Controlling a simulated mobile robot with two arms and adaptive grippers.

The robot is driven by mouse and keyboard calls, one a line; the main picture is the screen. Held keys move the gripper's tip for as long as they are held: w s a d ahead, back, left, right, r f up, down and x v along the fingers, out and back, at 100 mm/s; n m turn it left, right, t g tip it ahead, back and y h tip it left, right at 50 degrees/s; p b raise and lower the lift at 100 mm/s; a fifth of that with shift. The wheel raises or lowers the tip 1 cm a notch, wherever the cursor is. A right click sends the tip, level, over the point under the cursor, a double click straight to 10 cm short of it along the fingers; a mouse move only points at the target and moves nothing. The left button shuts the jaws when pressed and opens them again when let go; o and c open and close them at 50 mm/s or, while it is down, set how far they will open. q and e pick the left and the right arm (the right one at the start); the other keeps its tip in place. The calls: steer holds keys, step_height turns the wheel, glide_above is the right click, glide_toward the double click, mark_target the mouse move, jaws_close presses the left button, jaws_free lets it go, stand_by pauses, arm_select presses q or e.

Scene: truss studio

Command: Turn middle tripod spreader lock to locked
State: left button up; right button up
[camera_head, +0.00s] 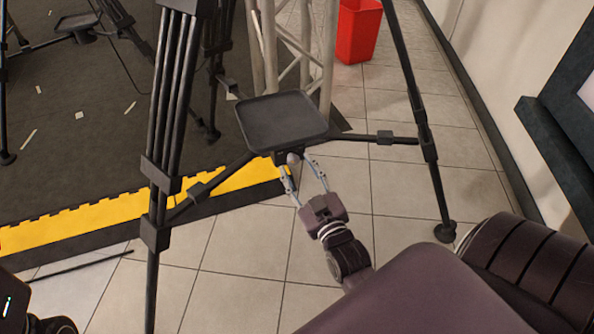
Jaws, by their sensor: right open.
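The tripod (173,110) nearest me stands in front, with black legs and spreader arms (355,138) meeting under a square dark tray (280,122). A small grey rounded knob (293,158), which looks like the spreader lock, sits just under the tray's near edge. My right gripper (299,168) comes up from the lower right. It is open, with one finger on each side just below the knob; I cannot tell whether they touch it. The lock's setting cannot be read. My left gripper is not in view.
A metal truss (325,60) stands behind the tray, with a red bin (358,32) beyond. Another tripod tray (76,23) is at the upper left. A yellow-edged dark mat (80,225) covers the left floor.

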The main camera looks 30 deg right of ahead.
steer(key=shift+w+d, duration=0.1)
steer(key=shift+w, duration=0.4)
steer(key=shift+c, duration=0.2)
